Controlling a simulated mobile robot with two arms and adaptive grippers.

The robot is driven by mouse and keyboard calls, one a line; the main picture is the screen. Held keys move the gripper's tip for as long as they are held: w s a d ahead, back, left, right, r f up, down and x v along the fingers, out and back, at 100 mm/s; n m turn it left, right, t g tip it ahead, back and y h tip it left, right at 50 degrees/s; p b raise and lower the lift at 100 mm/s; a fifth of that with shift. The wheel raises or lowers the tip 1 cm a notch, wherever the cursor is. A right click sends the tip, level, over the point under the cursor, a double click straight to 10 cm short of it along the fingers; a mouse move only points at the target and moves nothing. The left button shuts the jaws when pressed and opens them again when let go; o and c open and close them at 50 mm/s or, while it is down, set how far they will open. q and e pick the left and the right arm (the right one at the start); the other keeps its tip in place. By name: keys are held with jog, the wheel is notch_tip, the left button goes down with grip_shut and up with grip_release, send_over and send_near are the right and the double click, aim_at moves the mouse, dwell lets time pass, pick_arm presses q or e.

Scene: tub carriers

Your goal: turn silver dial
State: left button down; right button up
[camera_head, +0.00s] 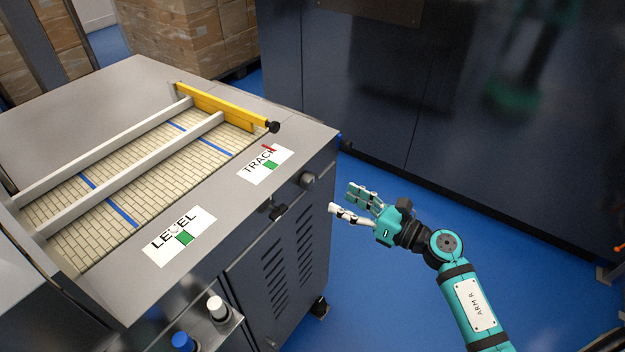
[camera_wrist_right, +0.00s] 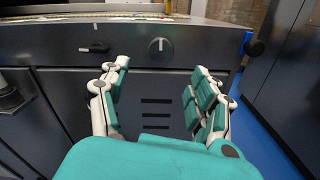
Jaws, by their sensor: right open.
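The silver dial (camera_head: 307,179) is a round knob on the front face of the grey conveyor machine (camera_head: 318,140), near its right corner. In the right wrist view the silver dial (camera_wrist_right: 160,47) is straight ahead, above the gap between my fingers, with a light mark on its face. My right gripper (camera_head: 345,201) is open and empty, to the right of the dial and apart from it. In the wrist view the right gripper (camera_wrist_right: 160,70) has its fingers spread to either side, below the dial. My left gripper is not in view.
A black switch (camera_head: 278,211) sits left of the dial. Above are a TRACK label (camera_head: 258,172) and a LEVEL label (camera_head: 160,250), each with a green patch. A yellow bar (camera_head: 215,105) crosses the belt. A dark cabinet (camera_head: 400,110) stands behind; blue floor between is clear.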

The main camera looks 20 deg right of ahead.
aim_at(313, 185)
jog(key=p+x, duration=0.1)
jog(key=x, duration=0.7)
jog(key=shift+w+a, duration=0.4)
jog(key=shift+w, duration=0.05)
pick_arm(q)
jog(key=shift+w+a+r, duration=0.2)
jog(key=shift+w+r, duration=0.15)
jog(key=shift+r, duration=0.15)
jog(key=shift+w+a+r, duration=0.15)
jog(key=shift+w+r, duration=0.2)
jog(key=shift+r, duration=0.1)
pick_arm(e)
jog(key=shift+c, duration=0.6)
jog(key=c, duration=1.1)
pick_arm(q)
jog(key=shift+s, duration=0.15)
pick_arm(e)
jog(key=shift+o, duration=0.2)
pick_arm(q)
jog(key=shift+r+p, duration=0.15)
jog(key=shift+p, duration=0.2)
